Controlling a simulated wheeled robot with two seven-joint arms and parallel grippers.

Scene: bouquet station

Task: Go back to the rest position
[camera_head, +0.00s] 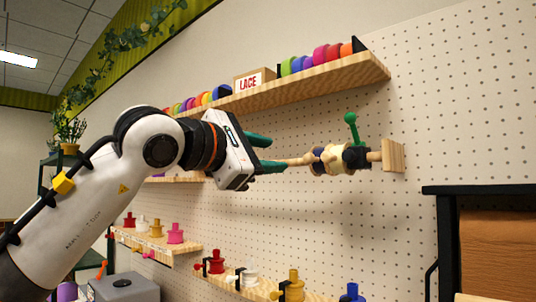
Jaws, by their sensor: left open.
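My left gripper (272,153) shows in the middle of the head view, at the end of my white arm that comes in from the left. Its two green fingers are apart and I see nothing held between them. Just right of the fingertips is the near end of a wooden peg (297,160) that sticks out from the pegboard. The peg carries a cream spool (333,158), with dark parts beside it and a green knob (351,119) on top. I cannot tell whether the fingertips touch the peg end. My right gripper is not in view.
Lower shelves hold several colored spools, including a red one (216,262). A dark frame with a brown roll (505,250) stands at the right. A plant (69,130) is at the left.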

